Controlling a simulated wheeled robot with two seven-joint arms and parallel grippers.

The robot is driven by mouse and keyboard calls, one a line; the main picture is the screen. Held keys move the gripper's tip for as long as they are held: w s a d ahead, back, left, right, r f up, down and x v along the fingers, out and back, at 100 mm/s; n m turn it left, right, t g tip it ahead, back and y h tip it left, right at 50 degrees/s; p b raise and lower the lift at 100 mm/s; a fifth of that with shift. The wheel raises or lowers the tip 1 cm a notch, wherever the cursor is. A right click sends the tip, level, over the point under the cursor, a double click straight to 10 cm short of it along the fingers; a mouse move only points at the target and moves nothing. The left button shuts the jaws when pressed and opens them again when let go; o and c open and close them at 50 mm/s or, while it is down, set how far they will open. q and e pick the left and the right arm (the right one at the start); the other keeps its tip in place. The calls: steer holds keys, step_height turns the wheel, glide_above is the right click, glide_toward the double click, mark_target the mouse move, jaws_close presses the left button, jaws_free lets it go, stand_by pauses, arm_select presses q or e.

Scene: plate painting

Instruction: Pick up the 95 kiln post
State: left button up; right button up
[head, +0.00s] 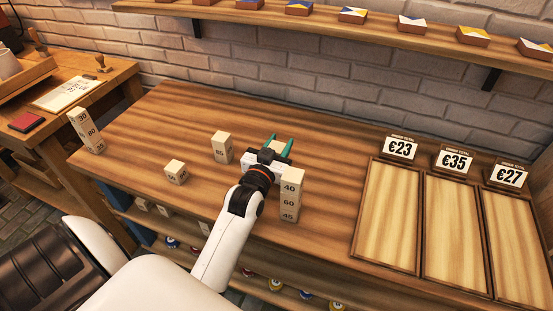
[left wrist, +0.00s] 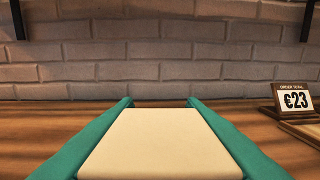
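My left gripper (head: 279,147) reaches over the middle of the table, behind a stack of posts. In the left wrist view its teal fingers (left wrist: 160,105) lie along both sides of a plain cream kiln post (left wrist: 160,145), with no clear gap. No number shows on this post, and the gripper mostly hides it in the head view. No visible post reads 95. A post that seems to read 85 (head: 221,148) stands left of the gripper. A short post (head: 176,172), its number too small to be sure of, stands farther left. My right gripper is not in view.
A stack of posts reading 40, 60 and 45 (head: 291,195) stands beside my left forearm. Another stack (head: 87,131) stands at the table's left end. Wooden panels (head: 392,215) with price signs (head: 400,148) fill the right side. A brick wall and shelf (head: 330,15) are behind.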

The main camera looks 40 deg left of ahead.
arm_select(q)
steer(key=c, duration=0.3)
steer(key=shift+r, duration=0.1)
